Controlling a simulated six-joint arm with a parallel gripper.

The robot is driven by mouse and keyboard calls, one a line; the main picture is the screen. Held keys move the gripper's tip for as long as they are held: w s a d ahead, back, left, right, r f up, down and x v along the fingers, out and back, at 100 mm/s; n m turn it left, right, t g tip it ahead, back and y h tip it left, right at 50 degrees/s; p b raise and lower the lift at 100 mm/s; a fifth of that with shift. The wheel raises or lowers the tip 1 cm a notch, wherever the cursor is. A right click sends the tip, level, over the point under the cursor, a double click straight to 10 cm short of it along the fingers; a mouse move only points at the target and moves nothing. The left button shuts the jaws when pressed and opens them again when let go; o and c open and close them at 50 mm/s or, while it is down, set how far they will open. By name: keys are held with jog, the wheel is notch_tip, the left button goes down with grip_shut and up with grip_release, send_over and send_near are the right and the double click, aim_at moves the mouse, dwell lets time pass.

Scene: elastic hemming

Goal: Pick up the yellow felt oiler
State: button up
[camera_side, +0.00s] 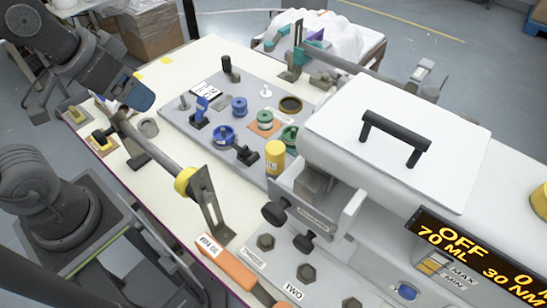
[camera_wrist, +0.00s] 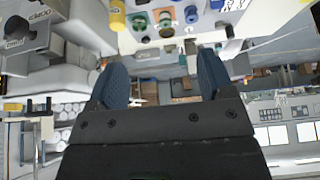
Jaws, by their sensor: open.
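The yellow felt oiler (camera_side: 275,157), a short upright yellow cylinder, stands at the right edge of the grey board, beside the white machine. A yellow cylinder that looks like it shows at the top edge of the wrist view (camera_wrist: 117,15), partly cut off. My gripper (camera_side: 138,97) is at the upper left of the side view, well apart from the oiler. In the wrist view my gripper (camera_wrist: 161,78) has its two blue fingers spread wide with nothing between them.
The grey board (camera_side: 180,113) carries blue and green spools (camera_side: 239,106) and small dark posts. The white machine (camera_side: 400,130) with a black handle stands close right of the oiler. A grey bar with a yellow collar (camera_side: 184,181) crosses the table at left. An orange-handled tool (camera_side: 232,266) lies in front.

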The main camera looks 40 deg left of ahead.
jog(key=shift+o, duration=0.5)
jog(key=n+g+y, duration=0.2)
jog(key=n+g, duration=0.1)
jog(key=n, duration=0.4)
send_over(274, 149)
jog(key=s+d, duration=0.2)
notch_tip(274, 149, down, 12)
jog(key=x, duration=0.8)
jog(key=shift+s+a, duration=0.1)
jog(key=shift+x, duration=2.7)
jog(key=shift+r, duration=0.1)
jog(key=shift+c, duration=0.2)
jog(key=c, duration=1)
